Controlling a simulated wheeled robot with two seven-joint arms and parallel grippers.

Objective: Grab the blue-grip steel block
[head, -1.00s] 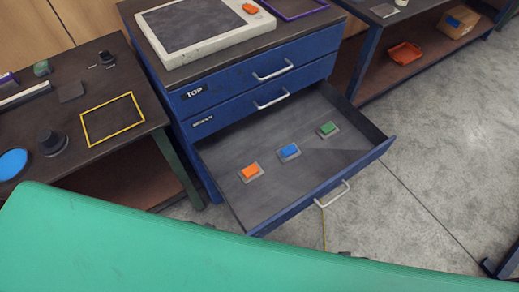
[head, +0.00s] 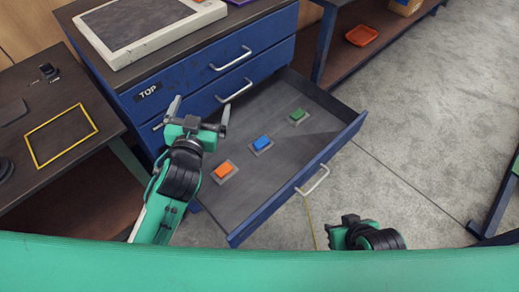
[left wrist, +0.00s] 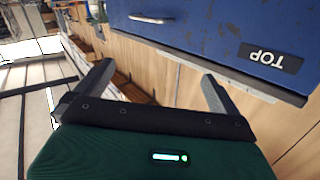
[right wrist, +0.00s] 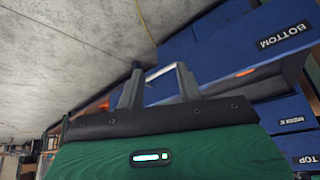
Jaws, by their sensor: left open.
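The blue-grip steel block (head: 262,144) lies in the middle of the open drawer (head: 245,188), between an orange-grip block (head: 223,172) and a green-grip block (head: 298,117). My left gripper (head: 200,108) is open and empty, above the drawer's left side near the cabinet front, left of the blue-grip block and apart from it. Its spread fingers (left wrist: 158,70) show in the left wrist view. My right gripper (head: 350,221) is outside the drawer, in front of its handle. Its fingers (right wrist: 155,85) stand apart and empty in the right wrist view. The blue-grip block does not show in either wrist view.
The blue cabinet (head: 215,92) has two shut drawers above the open one. A grey-topped tray (head: 140,30) sits on it. A dark table (head: 50,100) with a yellow frame stands left. A shelf with an orange tray (head: 361,36) stands behind right.

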